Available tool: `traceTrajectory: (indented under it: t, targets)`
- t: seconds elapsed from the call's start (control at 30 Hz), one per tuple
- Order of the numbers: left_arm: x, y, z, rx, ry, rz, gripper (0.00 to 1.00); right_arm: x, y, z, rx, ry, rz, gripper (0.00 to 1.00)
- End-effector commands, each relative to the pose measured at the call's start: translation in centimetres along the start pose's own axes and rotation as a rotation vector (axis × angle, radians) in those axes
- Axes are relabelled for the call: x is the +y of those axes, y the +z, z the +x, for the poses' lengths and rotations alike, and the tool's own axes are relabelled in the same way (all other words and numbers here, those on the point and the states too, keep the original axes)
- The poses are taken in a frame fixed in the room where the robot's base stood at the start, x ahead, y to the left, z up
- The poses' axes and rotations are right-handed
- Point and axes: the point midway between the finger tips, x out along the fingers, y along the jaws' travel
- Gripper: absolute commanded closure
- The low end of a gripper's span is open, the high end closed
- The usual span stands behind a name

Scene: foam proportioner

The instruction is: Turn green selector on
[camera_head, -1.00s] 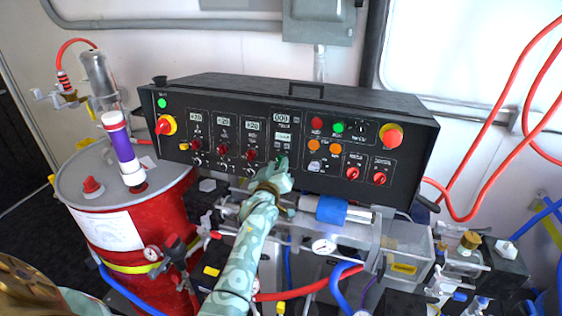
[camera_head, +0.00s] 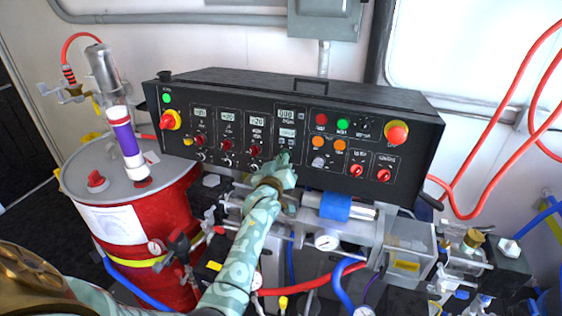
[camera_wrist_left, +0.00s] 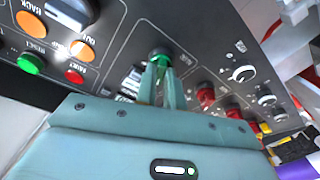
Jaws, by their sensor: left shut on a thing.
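The black control panel (camera_head: 230,105) stands across the middle of the head view. My left gripper (camera_head: 284,160) reaches up to its lower middle. In the left wrist view, the gripper's two narrow fingers (camera_wrist_left: 161,80) are closed together around the green selector (camera_wrist_left: 160,54), which shows at their tips. The selector's pointer is covered by the fingers, so its angle cannot be told. In the head view the selector is mostly hidden behind the gripper. My right gripper is not in view.
Red selectors (camera_wrist_left: 205,95) sit close beside the fingers in the wrist view. A green button (camera_wrist_left: 31,63) and orange buttons are on the other side. Below the panel are a blue-banded cylinder (camera_head: 335,206), hoses and gauges. A red drum (camera_head: 175,220) stands left.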

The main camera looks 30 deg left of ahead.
Motion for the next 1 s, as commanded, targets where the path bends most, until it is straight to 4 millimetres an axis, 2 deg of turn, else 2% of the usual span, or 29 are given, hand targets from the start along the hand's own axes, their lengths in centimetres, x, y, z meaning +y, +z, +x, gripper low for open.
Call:
traceTrajectory:
  t: [0.7, 1.0]
  targets:
    - [-0.2, -0.1, 0.0, -0.003, 0.131, 0.617, 1.00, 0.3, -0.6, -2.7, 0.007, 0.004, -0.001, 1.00]
    - [-0.3, -0.1, 0.0, -0.003, 0.175, 0.825, 1.00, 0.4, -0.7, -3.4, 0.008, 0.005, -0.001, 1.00]
